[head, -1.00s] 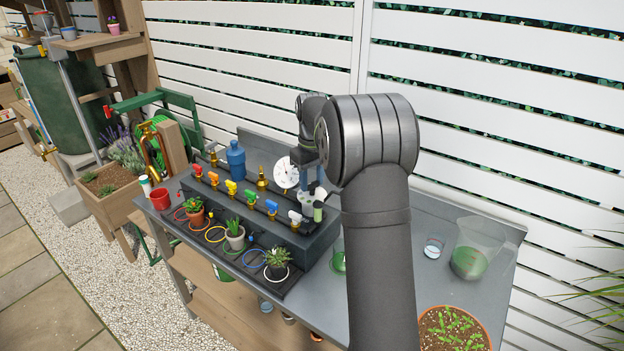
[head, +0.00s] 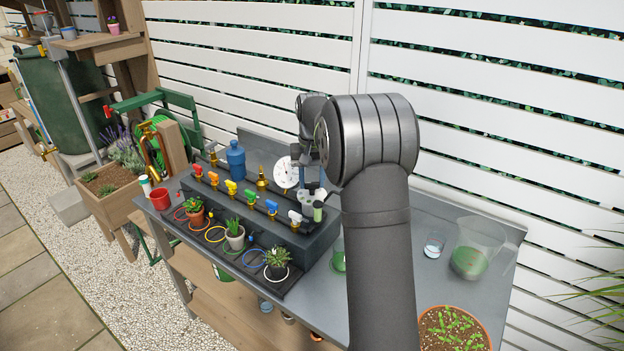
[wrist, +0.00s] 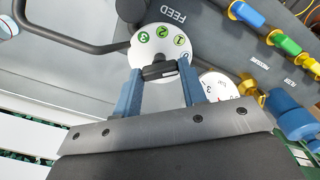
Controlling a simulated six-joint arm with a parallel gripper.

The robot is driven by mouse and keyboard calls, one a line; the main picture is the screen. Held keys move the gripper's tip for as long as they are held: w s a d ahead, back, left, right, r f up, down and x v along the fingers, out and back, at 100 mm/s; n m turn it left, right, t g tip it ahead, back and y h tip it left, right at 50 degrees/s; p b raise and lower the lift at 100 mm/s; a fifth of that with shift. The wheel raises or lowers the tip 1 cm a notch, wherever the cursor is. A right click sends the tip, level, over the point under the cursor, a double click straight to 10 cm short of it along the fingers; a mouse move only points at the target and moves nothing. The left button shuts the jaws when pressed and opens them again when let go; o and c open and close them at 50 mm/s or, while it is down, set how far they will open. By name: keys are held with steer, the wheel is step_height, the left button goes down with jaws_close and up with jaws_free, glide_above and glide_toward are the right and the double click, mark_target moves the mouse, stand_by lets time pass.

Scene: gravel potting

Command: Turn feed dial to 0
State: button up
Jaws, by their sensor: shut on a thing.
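The feed dial (wrist: 150,48) is a round white disc with green number spots 3, 2 and 1; a further mark at its right edge is partly cut off by a finger. It lies by the FEED label (wrist: 172,15). My gripper (wrist: 160,70) has two blue fingers shut on the dark grip of the dial, one finger on each side. I cannot tell which number the grip points at. In the head view, my gripper (head: 309,178) reaches down to the dial at the right end of the dark manifold box, partly hidden by my arm.
A white gauge (head: 285,172) stands close left of my gripper. Coloured valves (head: 231,187) line the box, with potted plants (head: 235,235) in front. A jug (head: 474,250) and a small glass (head: 433,247) are at the right.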

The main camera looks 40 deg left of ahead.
steer(key=shift+m, duration=0.9)
steer(key=o, duration=1)
steer(key=shift+r, duration=0.1)
step_height(320, 180, up, 17)
steer(key=shift+r, duration=0.15)
step_height(320, 180, down, 18)
steer(key=shift+r, duration=0.2)
stand_by(0.4)
